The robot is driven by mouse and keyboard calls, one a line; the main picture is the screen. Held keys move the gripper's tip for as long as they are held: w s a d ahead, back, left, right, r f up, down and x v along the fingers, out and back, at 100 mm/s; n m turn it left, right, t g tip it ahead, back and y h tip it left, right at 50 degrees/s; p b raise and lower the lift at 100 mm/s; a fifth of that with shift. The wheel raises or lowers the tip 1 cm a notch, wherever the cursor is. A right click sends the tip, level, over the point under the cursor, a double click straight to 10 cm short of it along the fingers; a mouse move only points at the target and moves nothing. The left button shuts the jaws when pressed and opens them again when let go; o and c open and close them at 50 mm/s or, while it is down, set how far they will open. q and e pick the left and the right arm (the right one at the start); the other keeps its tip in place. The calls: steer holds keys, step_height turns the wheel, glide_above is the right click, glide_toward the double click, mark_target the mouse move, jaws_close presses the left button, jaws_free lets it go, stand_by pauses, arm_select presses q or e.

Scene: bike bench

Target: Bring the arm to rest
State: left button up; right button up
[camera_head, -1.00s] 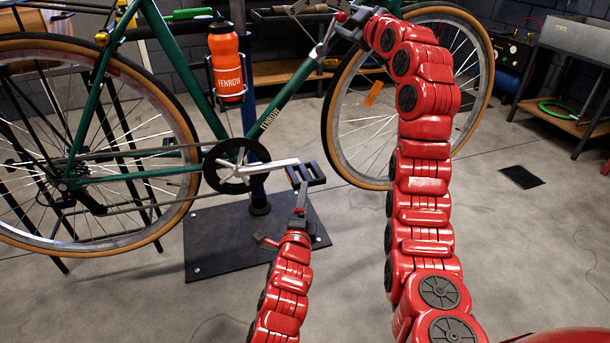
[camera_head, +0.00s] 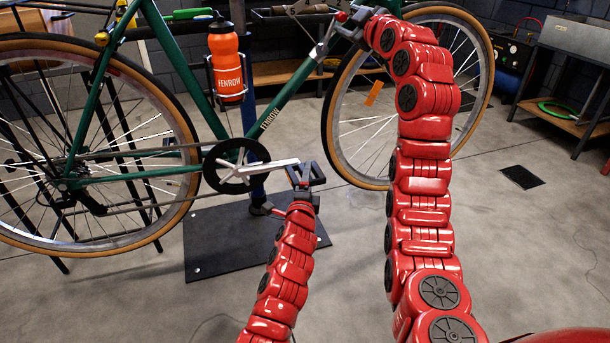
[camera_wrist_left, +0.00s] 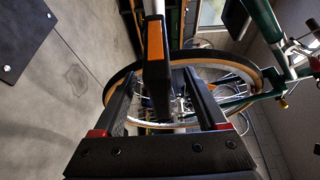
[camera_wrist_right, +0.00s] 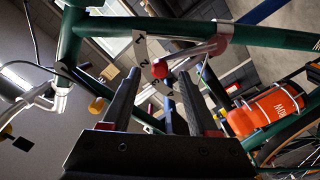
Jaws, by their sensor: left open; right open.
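My left gripper (camera_head: 303,192) is at the bike's near pedal (camera_head: 311,174), at the end of the silver crank. In the left wrist view my left gripper (camera_wrist_left: 165,100) has its fingers apart, and the pedal (camera_wrist_left: 155,60) with its orange reflector lies between them. I cannot tell whether they touch it. My right gripper (camera_head: 347,22) is raised by the upper frame of the green bike (camera_head: 185,65). In the right wrist view my right gripper (camera_wrist_right: 157,105) is open, with a red knob (camera_wrist_right: 160,69) showing between and beyond its fingers.
The bike is held above a dark stand base plate (camera_head: 215,235). An orange bottle (camera_head: 226,65) sits in the frame cage. The grey floor (camera_head: 530,235) at the right is clear apart from a dark drain grate (camera_head: 521,177).

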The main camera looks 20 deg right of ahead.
arm_select(q)
steer(key=shift+c, duration=0.3)
jaws_close()
steer(key=m, duration=0.1)
steer(key=m+g, duration=0.1)
steer(key=shift+r+m+y, duration=0.2)
steer(key=shift+m+y, duration=0.1)
steer(key=shift+y, duration=0.1)
steer(key=m+y, duration=0.1)
steer(key=m, duration=0.1)
steer(key=m+g+y, duration=0.1)
steer(key=m, duration=0.2)
steer(key=shift+d+g+y, duration=0.2)
steer(key=shift+g+y, duration=0.1)
steer(key=shift+y, duration=0.1)
steer(key=m+y, duration=0.2)
steer(key=m, duration=0.1)
steer(key=shift+f+g, duration=0.1)
steer(key=shift+g, duration=0.3)
steer(key=shift+a+f+m+y, duration=0.1)
steer(key=shift+a+m+y, duration=0.15)
steer(key=shift+m+y, duration=0.85)
